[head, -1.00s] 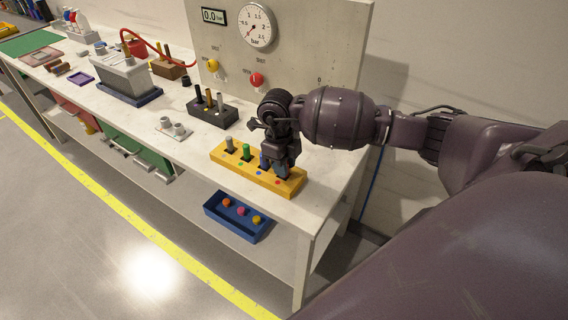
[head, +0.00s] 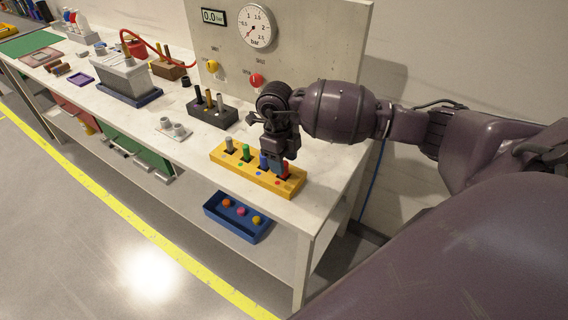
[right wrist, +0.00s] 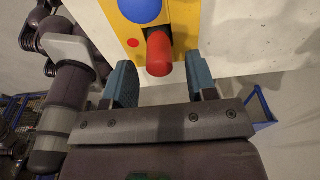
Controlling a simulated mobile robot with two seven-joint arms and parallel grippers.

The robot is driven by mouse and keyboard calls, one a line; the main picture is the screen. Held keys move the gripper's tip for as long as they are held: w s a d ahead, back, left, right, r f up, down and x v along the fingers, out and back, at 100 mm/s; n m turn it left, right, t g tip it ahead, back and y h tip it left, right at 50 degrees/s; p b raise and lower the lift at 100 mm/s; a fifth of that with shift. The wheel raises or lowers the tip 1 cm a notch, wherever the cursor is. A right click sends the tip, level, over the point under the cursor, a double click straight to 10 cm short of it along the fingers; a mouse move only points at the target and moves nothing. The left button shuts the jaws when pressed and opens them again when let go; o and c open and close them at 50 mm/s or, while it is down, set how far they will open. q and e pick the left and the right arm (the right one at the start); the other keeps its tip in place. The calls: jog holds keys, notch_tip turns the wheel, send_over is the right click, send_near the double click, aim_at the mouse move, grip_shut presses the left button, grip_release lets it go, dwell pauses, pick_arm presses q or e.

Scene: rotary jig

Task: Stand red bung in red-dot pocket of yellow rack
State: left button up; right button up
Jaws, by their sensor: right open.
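The yellow rack (head: 250,178) stands near the front edge of the bench, holding a grey, a green and a blue bung. The red bung (head: 285,169) stands in the end pocket, beside the red dot (head: 278,183). In the right wrist view, the red bung (right wrist: 159,54) sits in a dark slot of the rack (right wrist: 185,22) next to the red dot (right wrist: 134,43). My right gripper (right wrist: 160,78) is open, its blue-grey fingers apart on either side of the bung with gaps. In the head view, it partly hides the rack's end. My left gripper is not in view.
The blue bung (right wrist: 140,8) is the red one's close neighbour. A dark block (head: 212,112) with several pegs stands behind the rack, before the gauge panel (head: 300,50).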

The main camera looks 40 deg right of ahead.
notch_tip(320, 180, up, 10)
jog(key=w, duration=0.1)
jog(key=shift+a+r, duration=0.15)
jog(key=shift+a, duration=0.1)
dwell(0.4)
